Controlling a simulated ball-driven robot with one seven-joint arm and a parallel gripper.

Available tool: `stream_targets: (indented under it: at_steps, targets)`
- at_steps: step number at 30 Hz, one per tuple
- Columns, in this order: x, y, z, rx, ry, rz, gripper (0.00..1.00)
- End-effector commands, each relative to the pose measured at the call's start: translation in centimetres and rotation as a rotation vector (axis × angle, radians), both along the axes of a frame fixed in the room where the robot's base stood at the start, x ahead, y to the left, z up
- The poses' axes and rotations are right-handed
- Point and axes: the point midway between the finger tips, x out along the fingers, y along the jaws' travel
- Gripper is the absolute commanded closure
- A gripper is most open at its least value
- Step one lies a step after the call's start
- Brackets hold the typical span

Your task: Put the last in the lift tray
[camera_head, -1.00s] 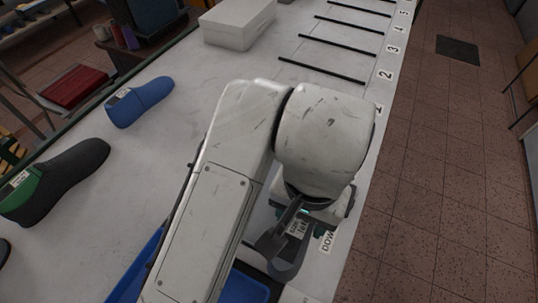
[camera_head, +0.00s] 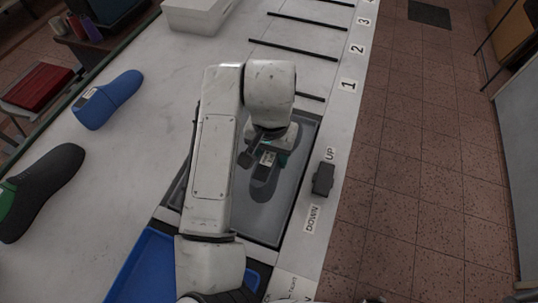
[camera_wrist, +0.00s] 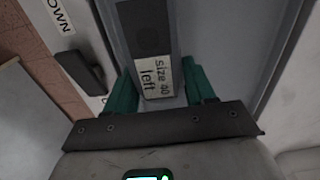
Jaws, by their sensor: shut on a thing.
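My gripper (camera_head: 270,150) points down over the lift tray (camera_head: 285,222), a grey recessed panel with a dark rim. Its teal fingers are shut on the dark grey last (camera_head: 262,188), which bears a white label. In the wrist view the last (camera_wrist: 150,38) sits between the two fingers (camera_wrist: 160,88), and the label reads size 40 left. The last is over the tray's area; I cannot tell whether it touches the tray floor. My arm hides the tray's left part.
A lever switch (camera_head: 323,178) stands right of the tray, between UP and DOWN labels. A blue last (camera_head: 107,99) and a black and green last (camera_head: 42,185) lie on the left. A blue tray (camera_head: 143,270) is at front left. Black bars (camera_head: 300,52) and a white box (camera_head: 198,12) are behind.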

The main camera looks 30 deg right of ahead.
Motion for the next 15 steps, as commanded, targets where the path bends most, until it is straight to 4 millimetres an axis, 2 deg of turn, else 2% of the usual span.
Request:
stream_targets:
  at_steps: [8,15]
  targets:
    - [1.4,-0.6,-1.6,-0.001,0.001,0.000,1.00]
    - [1.4,-0.6,-4.3,-0.001,0.000,0.000,1.00]
